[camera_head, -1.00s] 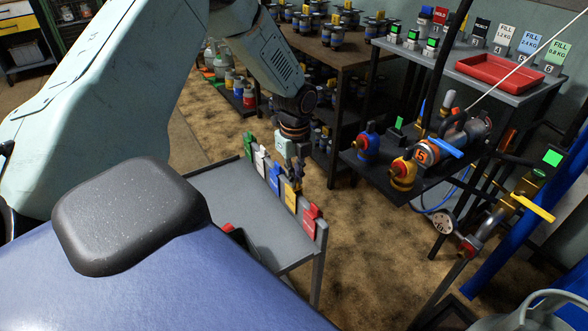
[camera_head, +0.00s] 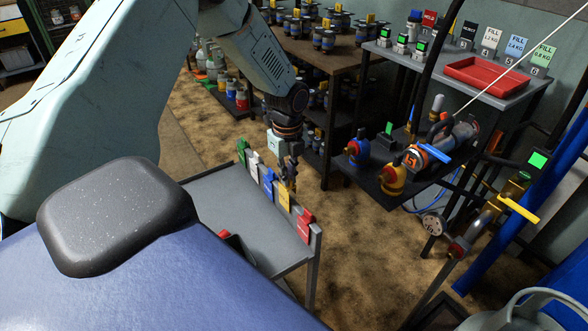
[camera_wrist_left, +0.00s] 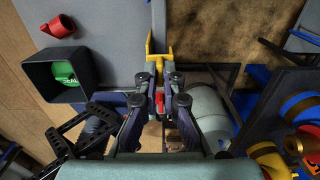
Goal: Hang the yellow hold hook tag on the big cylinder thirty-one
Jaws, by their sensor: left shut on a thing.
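The yellow tag (camera_head: 284,197) stands upright in the row of coloured tags on the grey cart's edge, between the blue and red tags. My left gripper (camera_head: 291,181) is at its top, shut on it. In the left wrist view, the yellow tag (camera_wrist_left: 157,48) shows beyond my left gripper's fingertips (camera_wrist_left: 160,72). A big cylinder (camera_head: 436,147) with an orange number label lies on the dark shelf at right; I cannot read the number surely. My right gripper is out of view.
The grey cart (camera_head: 218,206) also bears green, white, blue (camera_head: 268,186) and red (camera_head: 305,222) tags. Blue and yellow-capped fittings (camera_head: 392,178) stand at the shelf's near edge. A red tray (camera_head: 486,77) lies on the upper table. Sandy floor is clear between cart and shelf.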

